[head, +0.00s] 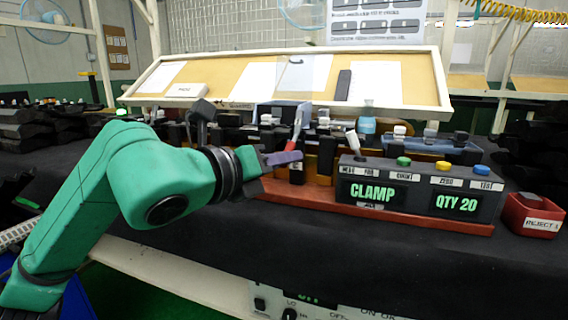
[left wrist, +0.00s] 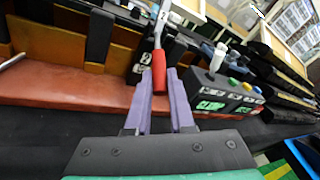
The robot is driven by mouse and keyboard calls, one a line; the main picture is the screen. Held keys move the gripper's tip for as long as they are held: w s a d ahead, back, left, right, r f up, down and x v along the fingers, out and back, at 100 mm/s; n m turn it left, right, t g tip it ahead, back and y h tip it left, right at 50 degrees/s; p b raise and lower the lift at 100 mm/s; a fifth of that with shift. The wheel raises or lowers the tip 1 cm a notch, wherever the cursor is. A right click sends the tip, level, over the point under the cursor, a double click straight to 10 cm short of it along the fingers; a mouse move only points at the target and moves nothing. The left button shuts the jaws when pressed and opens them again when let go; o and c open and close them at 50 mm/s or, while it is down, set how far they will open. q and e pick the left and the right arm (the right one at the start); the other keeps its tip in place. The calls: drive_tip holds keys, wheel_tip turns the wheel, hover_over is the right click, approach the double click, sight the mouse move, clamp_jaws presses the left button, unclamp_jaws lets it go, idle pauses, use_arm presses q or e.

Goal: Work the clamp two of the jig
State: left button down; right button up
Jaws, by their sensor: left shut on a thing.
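The jig has a red-brown base (head: 420,217) with a dark control box on its right end. My left gripper (head: 290,158) has purple fingers. In the left wrist view its fingers (left wrist: 160,88) lie on both sides of the red handle and are shut on it. The far side of the clamp is hidden. My right gripper is in neither view.
The control box screen (head: 372,193) reads CLAMP, beside QTY 20, with several coloured buttons and a white-tipped lever (head: 354,143) on top. A red reject bin (head: 533,216) stands at the right. The dark bench front (head: 330,245) is clear.

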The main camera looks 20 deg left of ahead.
use_arm(q)
drive_tip(key=shift+f, duration=0.15)
drive_tip(key=c, duration=0.8)
unclamp_jaws()
drive_tip(key=shift+s, duration=0.1)
drive_tip(key=shift+s+a, duration=0.2)
drive_tip(key=shift+s, duration=0.15)
drive_tip(key=b+v, duration=0.2)
drive_tip(key=v, duration=0.4)
drive_tip(key=b+v, duration=0.2)
drive_tip(key=v, duration=0.5)
drive_tip(key=shift+s+r, duration=0.25)
drive_tip(key=shift+s, duration=0.05)
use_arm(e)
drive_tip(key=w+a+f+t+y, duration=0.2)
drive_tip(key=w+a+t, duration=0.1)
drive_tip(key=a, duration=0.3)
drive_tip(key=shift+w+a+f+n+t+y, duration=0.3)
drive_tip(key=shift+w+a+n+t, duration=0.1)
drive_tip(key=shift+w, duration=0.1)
